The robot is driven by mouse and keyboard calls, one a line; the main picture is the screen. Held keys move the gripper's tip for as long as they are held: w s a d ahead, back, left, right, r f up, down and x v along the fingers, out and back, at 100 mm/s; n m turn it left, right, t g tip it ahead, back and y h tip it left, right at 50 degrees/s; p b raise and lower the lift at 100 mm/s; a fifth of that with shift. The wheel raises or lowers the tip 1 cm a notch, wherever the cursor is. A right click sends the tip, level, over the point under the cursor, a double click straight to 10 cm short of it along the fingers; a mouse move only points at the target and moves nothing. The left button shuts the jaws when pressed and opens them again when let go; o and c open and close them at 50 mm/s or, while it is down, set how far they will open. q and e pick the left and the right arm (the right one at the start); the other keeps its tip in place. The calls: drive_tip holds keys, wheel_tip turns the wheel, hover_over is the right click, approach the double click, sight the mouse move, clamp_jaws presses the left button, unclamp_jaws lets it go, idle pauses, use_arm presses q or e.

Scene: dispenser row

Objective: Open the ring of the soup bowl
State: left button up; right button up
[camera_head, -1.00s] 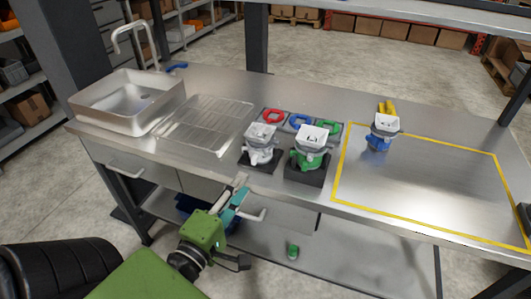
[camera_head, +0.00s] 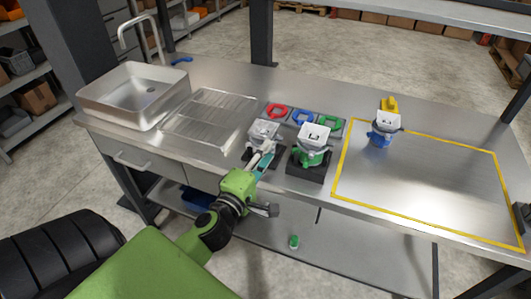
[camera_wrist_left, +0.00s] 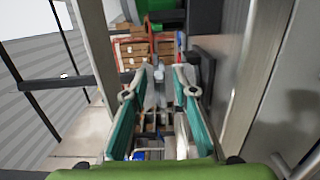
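Three dispenser-like bowls with white square tops stand on the steel worktop; I cannot tell which is the soup bowl. The white-grey one (camera_head: 264,130) is on the left, the green one (camera_head: 313,138) beside it, the blue one (camera_head: 383,128) further right. My left gripper (camera_head: 261,160) reaches up to the front of the white-grey one and partly hides its lower part. In the left wrist view my teal fingers (camera_wrist_left: 159,94) stand apart with a grey part between them; I cannot tell whether they touch it. My right gripper is not in view.
Red (camera_head: 277,110), blue (camera_head: 302,116) and green (camera_head: 329,122) rings lie behind the bowls. A drying rack (camera_head: 208,117) and a sink (camera_head: 134,94) are to the left. A yellow-taped area (camera_head: 425,190) at the right is mostly clear. A small green item (camera_head: 294,241) lies below.

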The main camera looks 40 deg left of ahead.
use_arm(q)
clamp_jaws()
drive_tip(key=shift+w+d+f+n+g+y+p, duration=0.15)
drive_tip(key=shift+w+d+n+g+y, duration=0.1)
drive_tip(key=shift+n+y, duration=0.45)
drive_tip(key=shift+w+d+r+n+g+y+p, duration=0.1)
drive_tip(key=shift+w+d+n+g+y+p, duration=0.2)
drive_tip(key=shift+y, duration=0.6)
drive_tip(key=shift+w+d+f+n+g+y, duration=0.1)
drive_tip(key=shift+w+d+n+g+y, duration=0.05)
drive_tip(key=shift+n+y, duration=0.55)
unclamp_jaws()
drive_tip(key=shift+s, duration=0.1)
